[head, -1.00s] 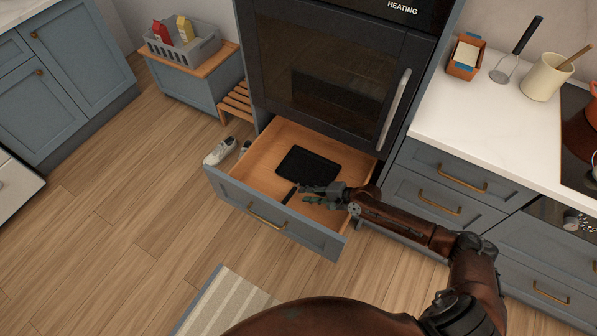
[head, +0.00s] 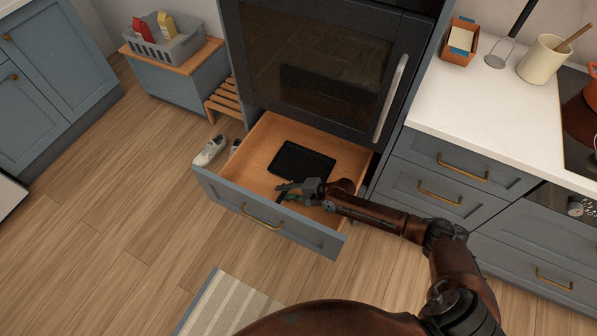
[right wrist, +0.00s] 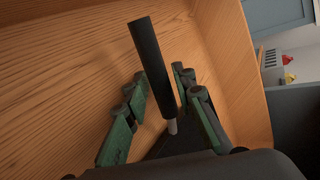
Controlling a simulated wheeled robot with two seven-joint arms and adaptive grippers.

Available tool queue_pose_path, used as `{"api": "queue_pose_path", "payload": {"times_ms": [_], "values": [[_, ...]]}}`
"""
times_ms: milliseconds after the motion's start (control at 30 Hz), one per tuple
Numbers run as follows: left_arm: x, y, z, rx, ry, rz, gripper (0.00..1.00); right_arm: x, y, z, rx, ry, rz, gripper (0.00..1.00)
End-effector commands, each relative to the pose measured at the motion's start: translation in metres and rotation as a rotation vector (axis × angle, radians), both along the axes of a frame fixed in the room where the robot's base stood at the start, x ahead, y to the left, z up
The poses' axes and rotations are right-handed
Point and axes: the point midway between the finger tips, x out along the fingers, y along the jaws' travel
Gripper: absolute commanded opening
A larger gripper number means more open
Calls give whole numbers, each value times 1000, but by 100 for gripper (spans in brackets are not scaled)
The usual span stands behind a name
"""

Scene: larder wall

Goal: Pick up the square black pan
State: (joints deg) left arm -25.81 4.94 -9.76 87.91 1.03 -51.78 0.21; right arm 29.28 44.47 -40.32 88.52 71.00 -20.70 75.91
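The square black pan (head: 300,160) lies flat in the open wooden drawer under the oven. Its dark handle (right wrist: 151,65) shows in the right wrist view, running between the fingers of my right gripper. My right gripper (head: 283,191) is inside the drawer at the pan's near side, over the handle. In the right wrist view the fingers (right wrist: 160,115) are apart, with a gap on each side of the handle. Part of the pan's body is hidden behind the gripper in that view. My left gripper is not in view.
The open drawer (head: 262,211) has a raised front and side walls around the pan. The oven door (head: 320,60) and its handle stand above it. White shoes (head: 210,150) lie on the floor left of the drawer. The counter (head: 480,110) at right holds utensils.

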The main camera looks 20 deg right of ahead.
Motion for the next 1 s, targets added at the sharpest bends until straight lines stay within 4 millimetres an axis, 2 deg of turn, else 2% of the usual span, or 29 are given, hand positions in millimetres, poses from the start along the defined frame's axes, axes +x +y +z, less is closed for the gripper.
{"api": "queue_pose_path", "payload": {"times_ms": [167,500,1000], "values": [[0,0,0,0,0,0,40,0,-1,1,-1,0,-1,23],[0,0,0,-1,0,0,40,0,-1,1,-1,0,-1,0],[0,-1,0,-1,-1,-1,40,1,-1,2,-1,-5,-1,0]]}}
